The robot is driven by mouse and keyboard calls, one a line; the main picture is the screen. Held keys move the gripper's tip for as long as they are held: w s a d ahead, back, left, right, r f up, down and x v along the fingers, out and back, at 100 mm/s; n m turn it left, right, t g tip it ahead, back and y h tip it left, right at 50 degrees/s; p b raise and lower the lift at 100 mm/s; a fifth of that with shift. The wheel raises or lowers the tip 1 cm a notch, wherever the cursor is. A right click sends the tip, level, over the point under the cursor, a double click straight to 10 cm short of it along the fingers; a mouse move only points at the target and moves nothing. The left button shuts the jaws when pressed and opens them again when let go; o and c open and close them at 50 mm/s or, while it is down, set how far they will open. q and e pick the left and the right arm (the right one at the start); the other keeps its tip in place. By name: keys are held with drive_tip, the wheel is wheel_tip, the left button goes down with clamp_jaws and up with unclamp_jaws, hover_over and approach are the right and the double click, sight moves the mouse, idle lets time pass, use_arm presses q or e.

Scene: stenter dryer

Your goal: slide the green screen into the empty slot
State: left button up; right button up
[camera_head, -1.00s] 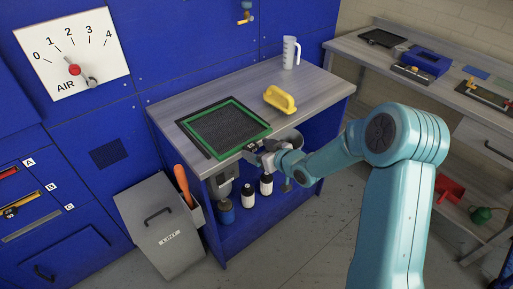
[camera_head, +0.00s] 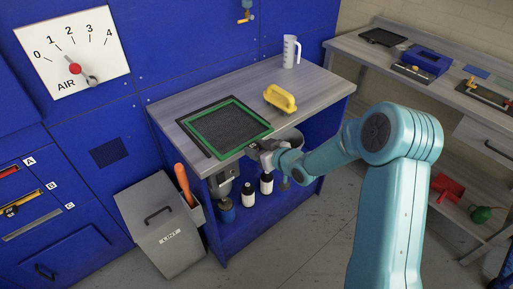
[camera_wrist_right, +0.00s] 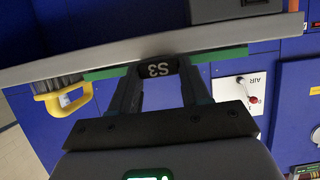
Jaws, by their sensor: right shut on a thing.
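The green screen (camera_head: 229,101), a dark mesh panel in a green frame, is over the left part of the worktable. I cannot tell whether it touches the table top. My right gripper (camera_head: 256,149) is shut on its near right edge. In the right wrist view, the right gripper's fingers (camera_wrist_right: 158,80) close on a dark tab marked S3 beside the green frame edge (camera_wrist_right: 225,55). Slots marked A (camera_head: 8,172), B (camera_head: 22,205) and C (camera_head: 35,228) are in the blue machine at left. A shows red and B yellow; C looks plain grey. My left gripper is out of view.
A black frame edge (camera_head: 190,138) shows beside the screen. A yellow handled block (camera_head: 281,99) and a white jug (camera_head: 290,52) stand on the worktable (camera_head: 325,85). A grey lint bin (camera_head: 160,225) stands on the floor between the table and the slots.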

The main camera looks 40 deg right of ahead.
drive_tip(key=shift+s+d+b, duration=0.2)
drive_tip(key=shift+s+b, duration=0.2)
drive_tip(key=shift+s, duration=2.05)
drive_tip(key=o, duration=1.2)
drive_tip(key=shift+o, duration=0.2)
